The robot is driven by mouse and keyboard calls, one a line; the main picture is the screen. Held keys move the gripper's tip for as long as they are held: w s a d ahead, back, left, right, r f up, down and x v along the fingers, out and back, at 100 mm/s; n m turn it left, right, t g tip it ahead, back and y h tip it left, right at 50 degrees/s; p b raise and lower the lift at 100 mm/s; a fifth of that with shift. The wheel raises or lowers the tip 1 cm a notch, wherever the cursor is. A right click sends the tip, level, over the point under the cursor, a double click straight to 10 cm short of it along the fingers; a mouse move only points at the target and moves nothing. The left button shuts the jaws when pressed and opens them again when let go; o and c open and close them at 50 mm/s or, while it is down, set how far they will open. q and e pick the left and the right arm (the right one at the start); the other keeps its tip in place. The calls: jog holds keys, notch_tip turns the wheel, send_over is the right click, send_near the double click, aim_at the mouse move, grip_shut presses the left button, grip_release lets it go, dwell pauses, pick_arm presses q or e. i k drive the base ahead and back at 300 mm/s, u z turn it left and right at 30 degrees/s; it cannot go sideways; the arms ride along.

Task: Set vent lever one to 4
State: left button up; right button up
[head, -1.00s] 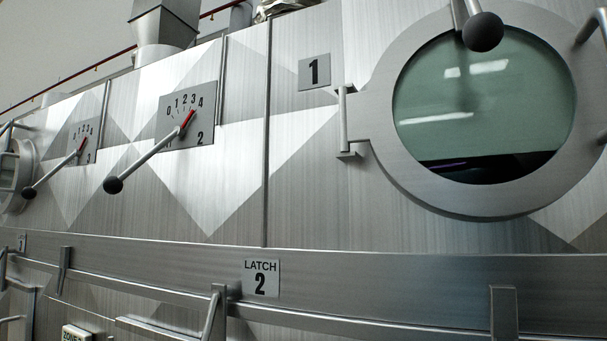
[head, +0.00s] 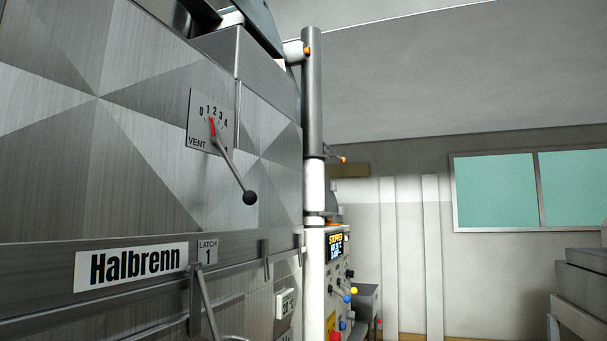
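A vent lever (head: 236,176) with a black ball knob (head: 250,198) is on the metal hood face left of centre. Its arm slants down and right from a dial plate (head: 196,122) marked 0 to 4 and VENT. The red pointer (head: 212,127) points up, at about the 1 mark. The lever arm hides most of the plate's number, so I cannot read which vent it is. A LATCH 1 label (head: 208,251) sits below the dial. Neither of my grippers is in view.
A rail (head: 120,306) and upright handle (head: 207,300) run below the Halbrenn sign (head: 131,267). A vertical pipe (head: 313,95) and control panel (head: 337,270) stand right of the hood. Grey stepped blocks (head: 590,290) are at far right.

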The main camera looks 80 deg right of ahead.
aim_at(249, 197)
jog(key=z, duration=2.15)
jog(key=k, duration=0.25)
jog(key=z, duration=0.2)
jog(key=i, duration=0.75)
jog(key=u, duration=0.75)
